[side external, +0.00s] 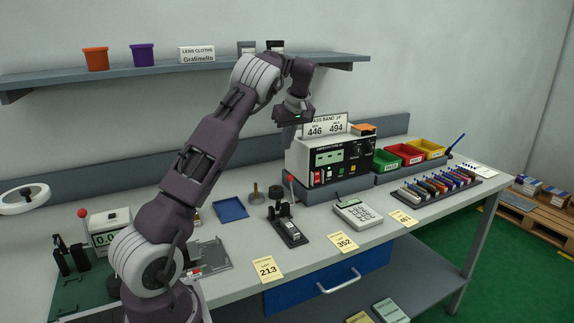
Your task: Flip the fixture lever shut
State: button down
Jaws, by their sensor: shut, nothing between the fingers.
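My gripper (289,134) is high above the bench, in front of the left end of the tester, pointing down; its fingers are small and dark here. It is shut and empty, and clear of everything on the bench. A small black fixture (288,232) with an upright part stands on the bench below it, left of the calculator. A lever with a red tip (290,178) stands at the left end of the tester. Another red-knobbed rod (82,214) stands at the far left. I cannot tell which of these is the fixture lever, or its exact position.
The tester (330,158) carries a sign showing 446 and 494. Green, red and yellow bins (383,163) stand right of it. A calculator (357,214), a blue tray (231,209) and a rack of pens (437,188) lie on the bench. A shelf (180,72) hangs above.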

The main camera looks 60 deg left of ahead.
notch_tip(320, 180, down, 9)
jog(key=shift+d, duration=0.15)
dwell(0.4)
